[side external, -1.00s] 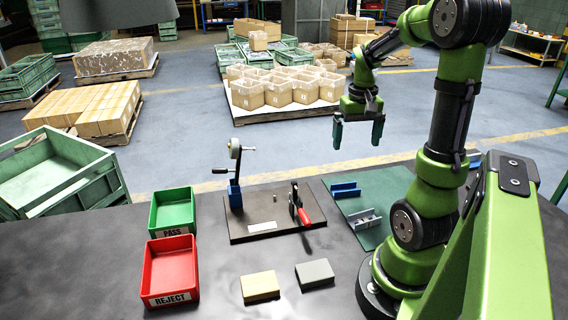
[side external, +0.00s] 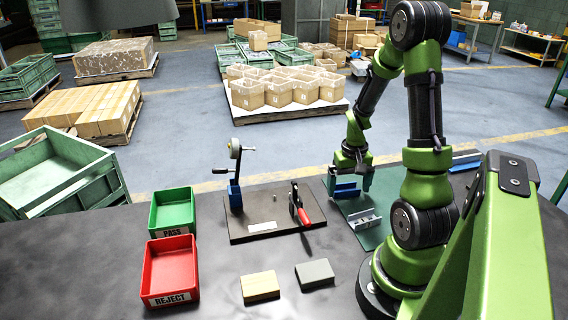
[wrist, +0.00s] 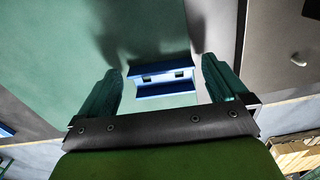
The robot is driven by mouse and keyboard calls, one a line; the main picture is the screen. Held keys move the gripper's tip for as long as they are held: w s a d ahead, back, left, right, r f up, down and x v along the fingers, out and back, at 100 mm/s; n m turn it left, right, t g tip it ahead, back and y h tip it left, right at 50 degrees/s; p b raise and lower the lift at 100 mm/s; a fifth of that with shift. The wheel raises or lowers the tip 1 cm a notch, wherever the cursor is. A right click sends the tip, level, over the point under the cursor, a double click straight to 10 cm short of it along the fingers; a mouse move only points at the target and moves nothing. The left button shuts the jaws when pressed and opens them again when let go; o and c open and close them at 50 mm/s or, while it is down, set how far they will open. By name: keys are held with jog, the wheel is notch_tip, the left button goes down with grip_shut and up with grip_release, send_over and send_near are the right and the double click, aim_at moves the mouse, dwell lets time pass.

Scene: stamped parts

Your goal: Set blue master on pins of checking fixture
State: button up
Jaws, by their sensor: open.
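The blue master (side external: 346,190) lies on the green mat (side external: 368,238) at the right of the table. In the wrist view the blue master (wrist: 163,81) is a channel shape with two raised blue edges and small dark holes in its middle. My gripper (side external: 350,184) is open just above it; in the wrist view its fingers (wrist: 165,90) stand on either side, apart from it. The checking fixture (side external: 262,222) is a dark plate with a small pin (side external: 275,197) showing, a dial gauge (side external: 235,150) on a blue post and a red-handled clamp (side external: 301,208).
A grey metal part (side external: 365,219) lies on the same mat, nearer the camera. A green PASS bin (side external: 172,209) and a red REJECT bin (side external: 170,268) stand at left. A tan block (side external: 260,287) and a grey block (side external: 314,274) lie in front of the fixture.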

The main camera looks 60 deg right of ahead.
jog(key=shift+f, duration=0.65)
jog(key=c, duration=1)
jog(key=shift+r, duration=0.1)
notch_tip(320, 180, up, 9)
jog(key=shift+n, duration=0.5)
jog(key=shift+w+a+r, duration=0.1)
jog(key=shift+w+a, duration=1.95)
jog(key=shift+w, duration=0.25)
jog(key=shift+w+a+r, duration=0.1)
jog(key=shift+w+a, duration=2)
jog(key=shift+w, duration=0.25)
jog(key=shift+w+a+r, duration=0.1)
jog(key=shift+w+a, duration=1.95)
jog(key=shift+w, duration=0.25)
